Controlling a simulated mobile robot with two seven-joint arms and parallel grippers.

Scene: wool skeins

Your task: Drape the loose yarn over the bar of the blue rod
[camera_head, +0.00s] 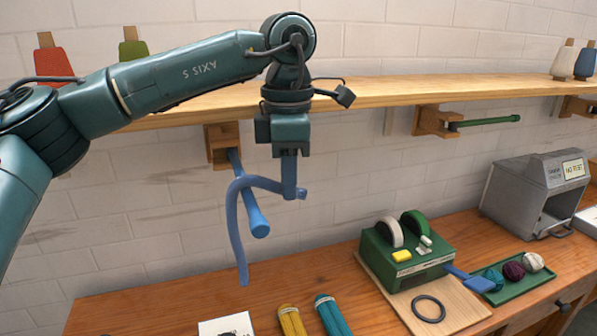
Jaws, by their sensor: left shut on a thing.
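The loose yarn (236,232) is a blue strand. My left gripper (289,191) is shut on one end of it, just right of the blue rod. From there the yarn arches left across the blue rod (252,210), and its other end hangs down left of the rod's tip. The rod juts forward from a wooden bracket (222,145) under the shelf. The yarn crosses in front of the rod in this view; I cannot tell whether it touches or rests on it. My right gripper is not in view.
A wooden shelf (385,93) runs above, with cones on it. A green rod (488,121) sits on another bracket at right.

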